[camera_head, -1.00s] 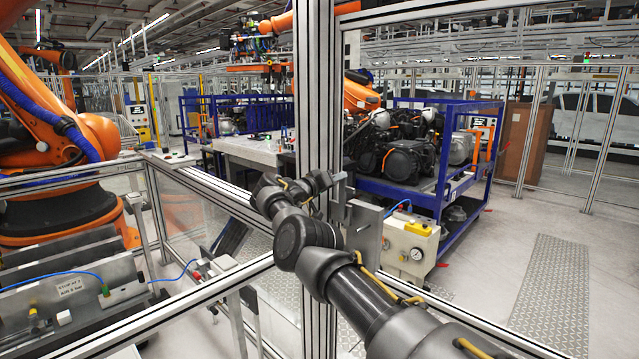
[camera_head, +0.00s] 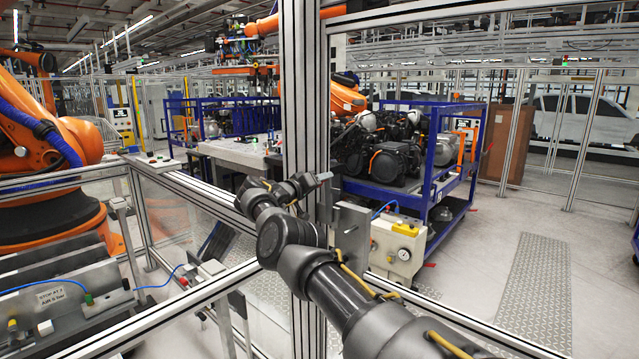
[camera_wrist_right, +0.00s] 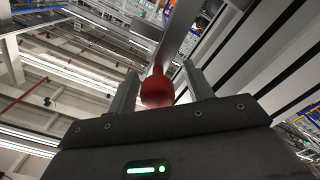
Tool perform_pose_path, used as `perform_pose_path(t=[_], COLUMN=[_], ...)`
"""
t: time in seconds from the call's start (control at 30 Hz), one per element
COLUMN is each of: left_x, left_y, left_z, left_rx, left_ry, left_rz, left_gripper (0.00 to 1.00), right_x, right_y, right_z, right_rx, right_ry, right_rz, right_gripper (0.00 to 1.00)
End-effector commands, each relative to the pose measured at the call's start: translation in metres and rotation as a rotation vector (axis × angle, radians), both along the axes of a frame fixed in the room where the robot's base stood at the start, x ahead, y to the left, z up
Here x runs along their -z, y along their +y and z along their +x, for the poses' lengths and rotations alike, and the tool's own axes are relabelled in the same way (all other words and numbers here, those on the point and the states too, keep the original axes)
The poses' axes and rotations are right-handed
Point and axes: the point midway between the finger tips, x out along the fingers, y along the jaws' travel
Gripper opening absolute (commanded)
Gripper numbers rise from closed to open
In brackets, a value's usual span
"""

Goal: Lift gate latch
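The latch's red knob (camera_wrist_right: 158,88) sits at the end of a grey metal lever (camera_wrist_right: 176,34) in the right wrist view. My right gripper (camera_wrist_right: 160,84) has one finger on each side of the knob, with a visible gap at the left finger, so it looks open around it. In the head view my right gripper (camera_head: 312,184) is at the upright aluminium gate post (camera_head: 303,90), and the knob is hidden there. A grey metal plate (camera_head: 352,232) is beside the post, just right of my arm. My left gripper is not in view.
Aluminium fence rails (camera_head: 215,288) run left and right of the post. Beyond them are an orange robot arm (camera_head: 45,140), a blue rack with engine parts (camera_head: 440,185) and a cream box with a gauge (camera_head: 398,245). Open floor (camera_head: 475,250) lies to the right.

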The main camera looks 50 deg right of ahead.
Motion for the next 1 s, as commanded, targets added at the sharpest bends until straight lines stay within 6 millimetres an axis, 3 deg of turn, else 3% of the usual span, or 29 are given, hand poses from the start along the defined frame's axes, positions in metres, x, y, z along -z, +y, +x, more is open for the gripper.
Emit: perform_pose_path(t=[0.47, 0.63, 0.8, 1.0], left_x=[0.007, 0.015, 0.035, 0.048], left_y=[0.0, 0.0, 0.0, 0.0], left_z=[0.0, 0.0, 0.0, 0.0], left_rx=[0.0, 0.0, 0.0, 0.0], left_ry=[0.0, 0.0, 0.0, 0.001], left_rz=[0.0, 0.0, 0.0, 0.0], left_gripper=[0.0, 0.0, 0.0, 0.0], right_x=[0.002, 0.003, 0.005, 0.003], right_y=[0.01, 0.029, 0.066, 0.096], right_z=[0.0, 0.002, 0.005, 0.006], right_rx=[0.0, -0.002, -0.005, -0.003], right_ry=[0.007, 0.0, -0.005, -0.003], right_rz=[-0.004, -0.005, -0.003, 0.0], right_gripper=[0.51, 0.51, 0.51, 0.51])
